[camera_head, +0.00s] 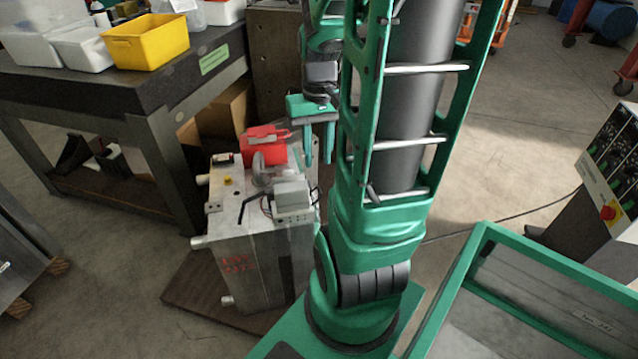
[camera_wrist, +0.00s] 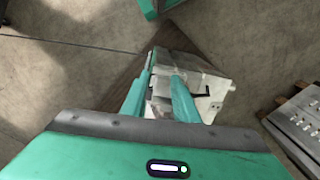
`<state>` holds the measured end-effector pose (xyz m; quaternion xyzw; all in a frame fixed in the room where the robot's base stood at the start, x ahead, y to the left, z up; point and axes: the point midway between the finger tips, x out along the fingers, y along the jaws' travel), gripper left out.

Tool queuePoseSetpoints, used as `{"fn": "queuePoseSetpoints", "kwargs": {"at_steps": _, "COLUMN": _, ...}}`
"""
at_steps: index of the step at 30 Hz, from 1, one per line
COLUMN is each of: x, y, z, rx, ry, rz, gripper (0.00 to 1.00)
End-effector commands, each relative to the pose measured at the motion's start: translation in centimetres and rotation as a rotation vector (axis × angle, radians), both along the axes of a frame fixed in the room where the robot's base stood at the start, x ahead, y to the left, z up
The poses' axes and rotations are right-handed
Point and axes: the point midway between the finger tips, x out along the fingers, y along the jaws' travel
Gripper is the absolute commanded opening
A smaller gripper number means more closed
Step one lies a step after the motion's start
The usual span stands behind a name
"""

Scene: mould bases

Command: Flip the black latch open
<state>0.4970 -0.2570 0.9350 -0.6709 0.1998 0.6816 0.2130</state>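A grey metal mould base (camera_head: 262,262) stands upright on a dark wooden board on the floor. A thin black L-shaped piece (camera_head: 243,207), which looks like the black latch, lies on its top face. It also shows in the wrist view (camera_wrist: 203,92), to the right of my fingers. My gripper (camera_head: 318,158) points down, above and behind the mould's right side in the head view, apart from the latch. Its two teal fingers are spread with nothing between them that they touch. In the wrist view, my gripper (camera_wrist: 163,68) partly hides the mould.
A red part (camera_head: 264,145) and a grey box (camera_head: 292,198) sit on the mould's top. A dark workbench (camera_head: 120,90) with a yellow bin (camera_head: 146,42) stands behind left. A green-framed table (camera_head: 480,262) is at the lower right. Open floor lies beyond my arm.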

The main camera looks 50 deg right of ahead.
Motion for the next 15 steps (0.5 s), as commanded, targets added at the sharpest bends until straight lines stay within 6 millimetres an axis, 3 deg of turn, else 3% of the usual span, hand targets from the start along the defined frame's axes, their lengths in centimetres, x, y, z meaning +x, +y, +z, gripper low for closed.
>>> {"fn": "queuePoseSetpoints", "kwargs": {"at_steps": 7, "x": 3.0, "y": -6.5, "z": -5.3, "rx": 0.080, "ry": -0.048, "rz": -0.039, "gripper": 0.27}}
{"fn": "queuePoseSetpoints", "kwargs": {"at_steps": 15, "x": 4.2, "y": -10.2, "z": -8.7, "rx": 0.135, "ry": -0.115, "rz": -0.063, "gripper": 0.27}}
